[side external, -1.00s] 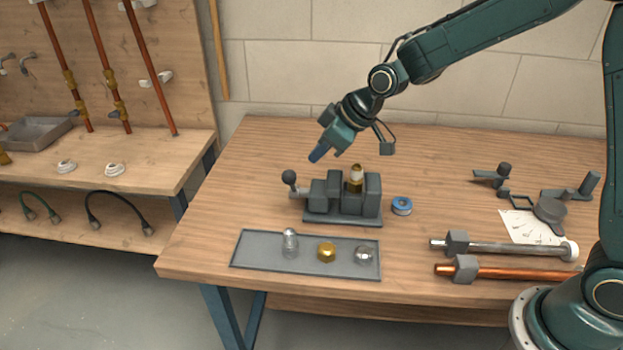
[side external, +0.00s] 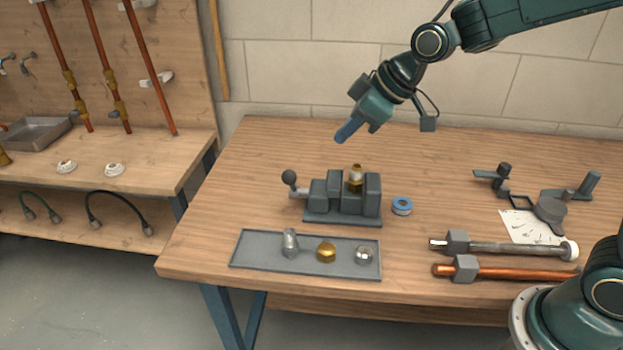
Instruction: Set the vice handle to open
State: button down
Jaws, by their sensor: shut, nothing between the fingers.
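The grey vice (side external: 325,205) stands on the wooden bench, left of the bench's middle. Its handle (side external: 290,180) is at the vice's left end, with a dark round knob raised at upper left. A brass fitting with a white band (side external: 355,178) stands upright between the vice's jaws. My gripper (side external: 345,132) is shut and empty, in the air above and behind the vice, pointing down and left. It touches neither the handle nor the vice.
A grey tray (side external: 240,260) in front of the vice holds a silver fitting, a brass nut and a small silver part. A blue tape roll (side external: 402,206) lies right of the vice. A steel pipe (side external: 510,248) and a copper pipe (side external: 520,271) lie at right.

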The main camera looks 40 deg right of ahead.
jog(key=shift+w, duration=0.1)
jog(key=w+d+r+m+g+y, duration=0.1)
jog(key=w+d+r+g+y, duration=0.1)
jog(key=w, duration=0.5)
jog(key=shift+d+g, duration=0.7)
jog(key=shift+d, duration=0.5)
jog(key=shift+a, duration=0.1)
jog(key=s+a+x, duration=0.1)
jog(key=a+x, duration=0.1)
jog(key=x, duration=1.1)
jog(key=shift+s+r, duration=0.2)
jog(key=shift+r, duration=0.1)
jog(key=shift+a, duration=0.1)
